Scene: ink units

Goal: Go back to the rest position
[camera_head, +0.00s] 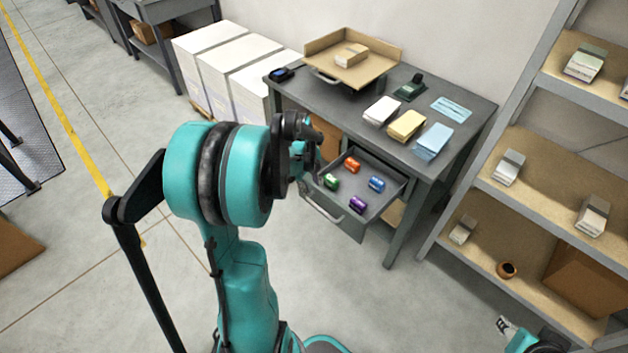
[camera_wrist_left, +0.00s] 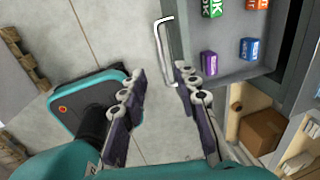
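My left arm comes up from the bottom of the head view, and its gripper (camera_head: 306,150) is near the left side of the open drawer (camera_head: 375,206), partly hidden by its own links. In the left wrist view the left gripper (camera_wrist_left: 158,78) has its fingers apart with nothing between them. The drawer handle (camera_wrist_left: 163,50) lies just beyond the fingertips, apart from them as far as I can tell. The drawer holds a green ink unit (camera_head: 331,181), an orange one (camera_head: 352,165), a blue one (camera_head: 376,184) and a purple one (camera_head: 357,204). Of my right arm only a small part shows at the bottom right; its gripper state is unclear.
The grey desk (camera_head: 465,112) carries a tray (camera_head: 375,72) with a box, and several paper stacks (camera_head: 407,125). White paper stacks (camera_head: 215,70) stand left of it. A shelf rack (camera_head: 540,190) stands at the right. The floor (camera_head: 90,260) at the left is mostly clear.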

